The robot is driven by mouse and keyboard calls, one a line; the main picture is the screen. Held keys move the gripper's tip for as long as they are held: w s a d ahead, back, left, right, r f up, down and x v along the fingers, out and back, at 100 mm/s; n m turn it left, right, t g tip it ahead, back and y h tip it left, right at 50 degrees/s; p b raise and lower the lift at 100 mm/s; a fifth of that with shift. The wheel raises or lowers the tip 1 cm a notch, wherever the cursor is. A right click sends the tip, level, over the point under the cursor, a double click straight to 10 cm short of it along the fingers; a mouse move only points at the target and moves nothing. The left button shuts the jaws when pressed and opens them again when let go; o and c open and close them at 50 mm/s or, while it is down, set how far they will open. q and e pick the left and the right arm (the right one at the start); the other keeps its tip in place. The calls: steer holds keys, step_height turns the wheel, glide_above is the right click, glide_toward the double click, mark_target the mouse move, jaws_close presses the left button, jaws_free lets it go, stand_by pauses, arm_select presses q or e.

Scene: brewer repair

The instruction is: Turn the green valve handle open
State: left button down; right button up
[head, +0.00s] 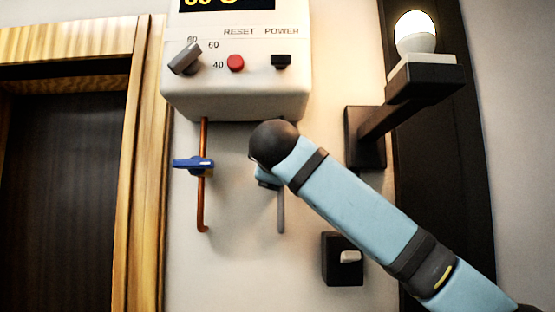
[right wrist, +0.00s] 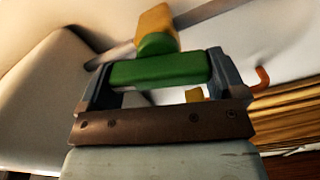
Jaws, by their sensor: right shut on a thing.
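The green valve handle (right wrist: 158,70) lies between the two fingers of my right gripper (right wrist: 162,75) in the right wrist view. The gripper is shut on it, one finger at each end. The handle joins a yellow valve body (right wrist: 154,24) on a grey pipe (right wrist: 195,16). In the head view my right arm hides the handle; only part of the gripper (head: 266,178) shows below the dark wrist joint. The lower grey pipe (head: 281,213) shows beneath it. My left gripper is not in view.
A white boiler (head: 235,95) with a dial, red button and black switch hangs above. A blue valve handle (head: 193,164) sits on a copper pipe (head: 203,205) to the left. A lamp bracket (head: 365,140) and a wall switch (head: 342,260) flank my right arm.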

steer(key=shift+f+n+p, duration=0.15)
steer(key=shift+n+p, duration=0.2)
steer(key=shift+n, duration=1.15)
steer(key=o, duration=0.6)
steer(key=shift+o, duration=0.2)
steer(key=shift+s, duration=0.15)
steer(key=s+b, duration=0.4)
steer(key=s, duration=0.9)
steer(key=shift+s+b, duration=0.3)
steer(key=shift+s, duration=0.05)
